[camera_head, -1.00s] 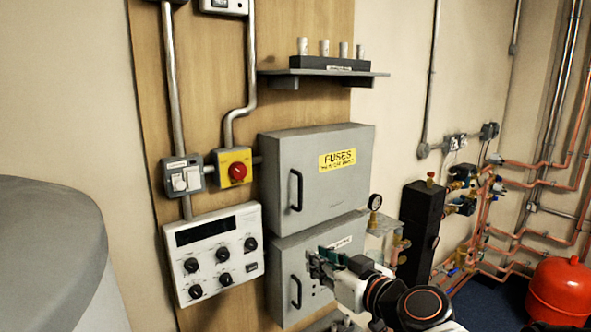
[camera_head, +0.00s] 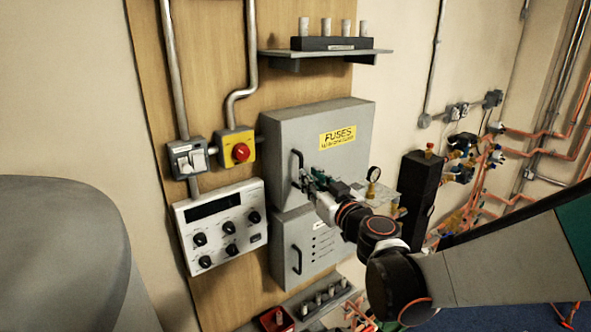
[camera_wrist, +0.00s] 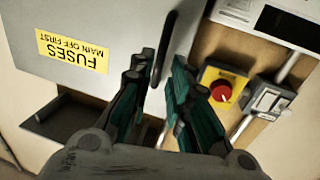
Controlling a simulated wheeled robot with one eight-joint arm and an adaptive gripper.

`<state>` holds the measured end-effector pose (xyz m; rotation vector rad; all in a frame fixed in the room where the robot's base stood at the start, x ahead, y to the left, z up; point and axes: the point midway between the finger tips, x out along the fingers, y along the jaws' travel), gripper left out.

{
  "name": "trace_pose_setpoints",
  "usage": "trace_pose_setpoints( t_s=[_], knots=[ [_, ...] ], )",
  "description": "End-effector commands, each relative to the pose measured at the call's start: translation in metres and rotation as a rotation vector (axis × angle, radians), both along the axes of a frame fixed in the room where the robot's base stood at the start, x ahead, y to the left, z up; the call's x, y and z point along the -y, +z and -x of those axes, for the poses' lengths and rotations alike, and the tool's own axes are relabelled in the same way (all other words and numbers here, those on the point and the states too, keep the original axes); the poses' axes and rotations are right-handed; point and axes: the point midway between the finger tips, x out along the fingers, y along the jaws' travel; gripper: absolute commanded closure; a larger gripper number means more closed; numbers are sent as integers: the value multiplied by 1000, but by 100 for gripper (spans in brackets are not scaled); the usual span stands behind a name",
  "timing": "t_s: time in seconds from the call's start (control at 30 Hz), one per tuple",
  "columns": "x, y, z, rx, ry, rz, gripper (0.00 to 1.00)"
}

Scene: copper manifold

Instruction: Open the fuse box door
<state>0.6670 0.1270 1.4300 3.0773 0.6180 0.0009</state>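The grey fuse box (camera_head: 350,115) hangs on the wooden board, and its door, with a yellow FUSES label (camera_head: 338,137), looks closed. Its black vertical bar handle (camera_head: 296,163) is at the door's left side. My gripper (camera_head: 303,182) is at the lower part of this handle and hides some of it. In the wrist view, the label shows upside down on the door (camera_wrist: 105,22). The handle (camera_wrist: 163,48) appears between the two green-and-black fingertips of my gripper (camera_wrist: 163,62), with gaps on both sides. The fingers are open.
A second grey box (camera_head: 318,245) is just below. A yellow box with a red rotary switch (camera_head: 239,152), white switches (camera_head: 189,160) and a dial panel (camera_head: 220,228) are left of the door. A shelf (camera_head: 320,53) is above.

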Motion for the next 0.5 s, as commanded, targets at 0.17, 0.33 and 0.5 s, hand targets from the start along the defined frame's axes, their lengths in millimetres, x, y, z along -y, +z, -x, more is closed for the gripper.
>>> trace_pose_setpoints(
  t_s=[0.17,0.33,0.5],
  knots=[
    [-14,0,-31,0,2,0,83],
    [-21,1,-49,0,0,0,83],
    [-24,0,-57,0,0,0,83]
  ],
)
